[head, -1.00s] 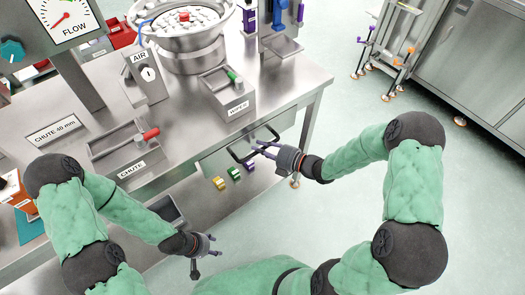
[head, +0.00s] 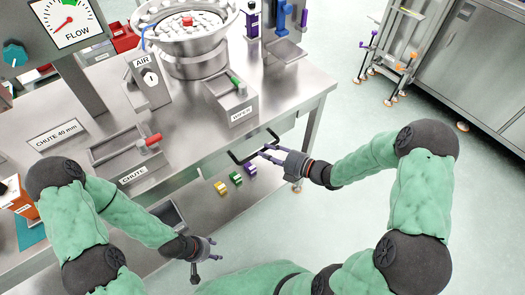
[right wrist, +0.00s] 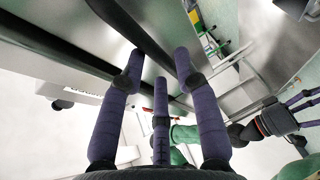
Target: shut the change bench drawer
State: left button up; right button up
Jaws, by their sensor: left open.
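The change bench drawer (head: 285,126) is a pale grey front under the right part of the bench top, with a black bar handle (head: 238,158). How far it stands out is hard to tell. My right gripper (head: 265,152) is at the handle, its purple fingers apart and pointing at the bar. In the right wrist view the dark handle bar (right wrist: 150,45) runs slantwise past the fingertips; contact is unclear. My left gripper (head: 210,248) is open and empty, low in front of the bench, away from the drawer.
The steel bench (head: 190,130) carries a bowl feeder (head: 185,45), a chute box (head: 125,155) and a wiper box (head: 228,98). Yellow, green and purple small blocks (head: 235,178) sit on the lower shelf below the drawer.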

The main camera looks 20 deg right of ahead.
jog(key=v, duration=0.9)
dwell(0.3)
jog(key=w+a+f+m+g+h+p, duration=0.25)
jog(key=a+f+m+h, duration=0.25)
jog(key=f+m, duration=0.9)
jog(key=s+a+f+m+g+h+p, duration=0.1)
jog(key=s+a+f+m+g, duration=0.2)
jog(key=s+m, duration=0.4)
jog(key=s+a+f+m+g, duration=0.4)
jog(key=s+m, duration=0.3)
jog(key=s, duration=0.2)
jog(key=shift+a+g+h+p, duration=0.35)
jog(key=shift+a+g+h, duration=0.05)
jog(key=shift+a+g, duration=0.5)
